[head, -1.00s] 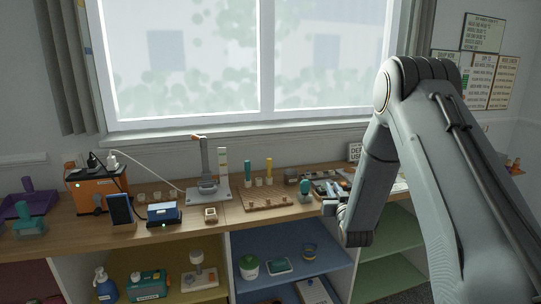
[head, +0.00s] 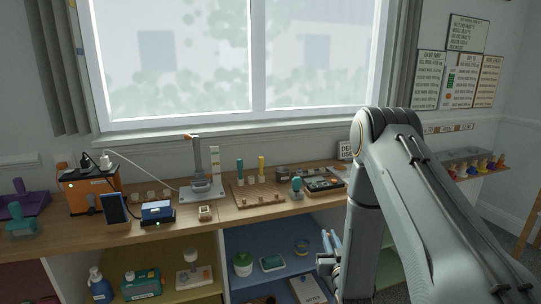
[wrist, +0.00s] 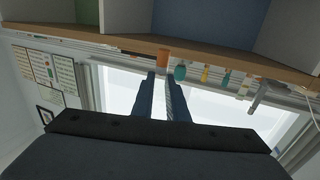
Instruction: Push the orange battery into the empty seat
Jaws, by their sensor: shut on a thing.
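My gripper (head: 331,244) is in front of the blue and green shelf bays, below the worktop's front edge, its fingers pointing up. I cannot make out the battery in the head view. A dark tray with small compartments (head: 323,184) lies on the worktop, up and left of my arm. Which compartment or device has the empty seat is too small to tell.
The wooden worktop (head: 120,236) runs under the window. On it are an orange box with a green light (head: 92,190), a blue box (head: 158,213), a grey press stand (head: 203,190), a pegboard (head: 257,195) and a teal-handled tool (head: 297,187). Open shelves lie below.

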